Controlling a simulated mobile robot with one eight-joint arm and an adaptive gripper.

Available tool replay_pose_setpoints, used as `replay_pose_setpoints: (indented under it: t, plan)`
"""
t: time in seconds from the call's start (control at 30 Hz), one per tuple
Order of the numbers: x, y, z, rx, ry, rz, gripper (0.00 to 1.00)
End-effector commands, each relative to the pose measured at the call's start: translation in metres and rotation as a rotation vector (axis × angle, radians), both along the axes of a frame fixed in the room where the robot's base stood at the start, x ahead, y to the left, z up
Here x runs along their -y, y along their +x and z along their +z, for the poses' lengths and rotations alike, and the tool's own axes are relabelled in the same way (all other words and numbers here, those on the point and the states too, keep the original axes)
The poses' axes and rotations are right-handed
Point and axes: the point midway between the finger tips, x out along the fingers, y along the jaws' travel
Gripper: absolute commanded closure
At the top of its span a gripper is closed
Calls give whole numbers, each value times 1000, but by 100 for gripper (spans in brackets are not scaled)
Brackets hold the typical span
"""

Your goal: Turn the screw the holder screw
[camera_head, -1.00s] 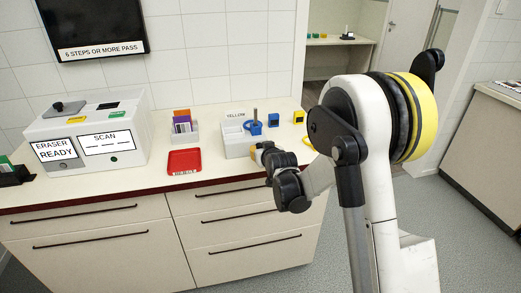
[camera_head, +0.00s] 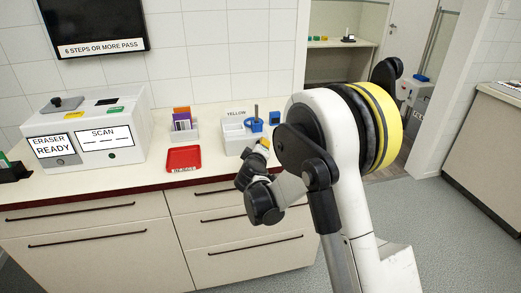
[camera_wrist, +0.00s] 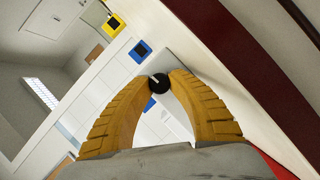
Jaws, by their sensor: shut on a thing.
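The white holder (camera_head: 233,139) with a "YELLOW" label stands on the counter. A blue piece (camera_head: 254,125) with a dark upright rod is at its right side. My gripper (camera_wrist: 159,83) has its orange fingers shut on a round black screw knob (camera_wrist: 158,80) with a white mark on its face. In the head view my gripper (camera_head: 262,146) is low at the holder's right front corner; the knob is hidden there.
A red tray (camera_head: 183,158) lies left of the holder, with a box of coloured cards (camera_head: 182,127) behind it. The eraser machine (camera_head: 85,130) is further left. A blue block (camera_head: 275,117) stands right of the holder. A yellow block (camera_wrist: 114,24) shows in the wrist view.

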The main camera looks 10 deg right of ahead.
Motion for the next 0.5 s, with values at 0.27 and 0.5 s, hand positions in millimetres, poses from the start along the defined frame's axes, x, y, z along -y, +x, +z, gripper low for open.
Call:
replay_pose_setpoints:
  t: [0.27, 0.5]
  plan:
    - [0, 0, -2, 0, -178, -1, 100]
    - [0, 0, -1, 0, -260, 0, 100]
